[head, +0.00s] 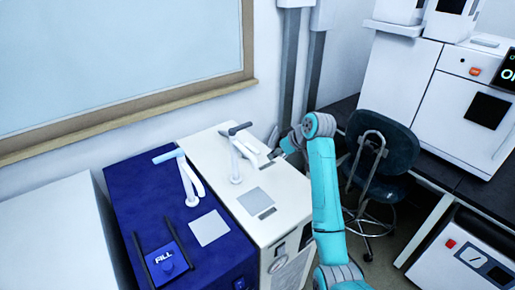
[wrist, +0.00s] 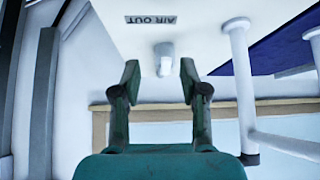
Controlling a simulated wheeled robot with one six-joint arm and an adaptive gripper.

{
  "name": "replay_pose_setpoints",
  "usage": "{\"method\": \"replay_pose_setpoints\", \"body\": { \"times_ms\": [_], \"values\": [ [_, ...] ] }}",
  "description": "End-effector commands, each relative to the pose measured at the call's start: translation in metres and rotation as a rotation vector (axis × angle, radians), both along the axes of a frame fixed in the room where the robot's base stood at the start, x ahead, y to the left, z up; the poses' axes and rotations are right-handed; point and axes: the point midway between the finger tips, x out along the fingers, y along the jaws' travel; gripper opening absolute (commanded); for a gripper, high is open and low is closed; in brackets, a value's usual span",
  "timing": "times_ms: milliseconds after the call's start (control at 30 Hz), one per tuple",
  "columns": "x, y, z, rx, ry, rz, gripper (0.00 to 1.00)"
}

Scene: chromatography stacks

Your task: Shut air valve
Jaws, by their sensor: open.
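In the wrist view, a small white valve handle (wrist: 164,58) stands out from a white surface next to an upside-down label reading AIR OUT (wrist: 151,20). My gripper (wrist: 160,72) is open, with one green finger to each side of the handle's near end. I cannot tell whether either finger touches it.
A white pipe fitting (head: 236,158) with a dark-tipped handle stands on the white cabinet, left of my gripper. A blue cabinet (head: 130,195) marked FILL is to the left, with a similar pipe. A dark chair (head: 385,155) stands to the right. A window (head: 110,60) is behind.

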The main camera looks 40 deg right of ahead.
Motion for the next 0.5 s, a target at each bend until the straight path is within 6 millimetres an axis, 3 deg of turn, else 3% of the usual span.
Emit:
{"method": "replay_pose_setpoints", "body": {
  "times_ms": [33, 200, 500],
  "values": [
    [0.014, 0.002, 0.011, -0.007, 0.037, 0.007, 0.44],
    [0.042, 0.007, 0.041, -0.025, 0.173, 0.01, 0.44],
    [0.059, 0.016, 0.068, -0.04, 0.29, 0.003, 0.44]
  ]
}}
